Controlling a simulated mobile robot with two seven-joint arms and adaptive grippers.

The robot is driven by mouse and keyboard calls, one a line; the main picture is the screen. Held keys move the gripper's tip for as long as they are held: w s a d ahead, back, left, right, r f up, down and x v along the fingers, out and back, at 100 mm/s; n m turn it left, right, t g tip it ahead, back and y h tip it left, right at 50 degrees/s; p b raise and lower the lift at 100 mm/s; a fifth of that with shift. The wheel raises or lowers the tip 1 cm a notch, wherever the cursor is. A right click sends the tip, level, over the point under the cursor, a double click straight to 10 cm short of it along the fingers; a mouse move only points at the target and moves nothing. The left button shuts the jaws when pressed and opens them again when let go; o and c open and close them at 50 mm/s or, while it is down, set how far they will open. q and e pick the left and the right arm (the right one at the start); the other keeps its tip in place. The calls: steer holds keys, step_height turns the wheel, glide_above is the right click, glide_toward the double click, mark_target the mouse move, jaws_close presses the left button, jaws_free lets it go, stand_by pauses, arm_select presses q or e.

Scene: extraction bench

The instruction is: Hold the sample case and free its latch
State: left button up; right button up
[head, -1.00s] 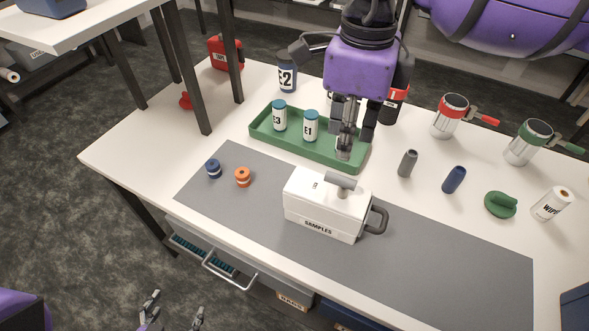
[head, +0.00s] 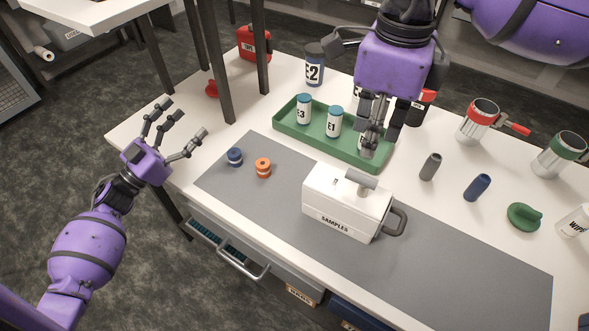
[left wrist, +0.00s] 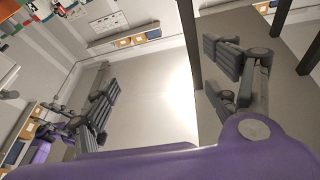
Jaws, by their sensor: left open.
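The white sample case (head: 345,205), lettered SAMPLES, stands upright on the grey mat. A grey bar-shaped piece (head: 360,180) sits on its top and a dark handle (head: 396,221) is on its right side; I cannot tell which part is the latch. My left gripper (head: 178,125) is open and empty, off the table's left edge and apart from the case. Its spread fingers also show in the left wrist view (left wrist: 163,75). My right gripper (head: 380,135) points down over the right end of the green tray, behind the case; its fingers overlap a partly hidden container.
The green tray (head: 285,126) holds white containers E3 (head: 303,110) and E1 (head: 334,123). Blue (head: 234,157) and orange (head: 263,168) caps lie left of the case. The mat's right part is clear.

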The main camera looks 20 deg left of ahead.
arm_select(q)
steer(key=w+d+r+m+g+h, duration=0.2)
steer(key=d+m+g+h, duration=0.35)
steer(key=d, duration=0.55)
steer(key=m+g+y, duration=0.3)
steer(key=m+g, duration=0.6)
steer(key=g, duration=0.9)
glide_toward(338, 195)
step_height(338, 195, down, 4)
steer(key=w+d, duration=0.2)
steer(key=shift+n+t, duration=0.25)
steer(key=shift+t, duration=0.1)
steer(key=x, duration=0.8)
steer(key=shift+s+a+f, duration=0.1)
steer(key=shift+s, duration=0.05)
steer(key=shift+c, duration=0.2)
steer(key=c, duration=1.4)
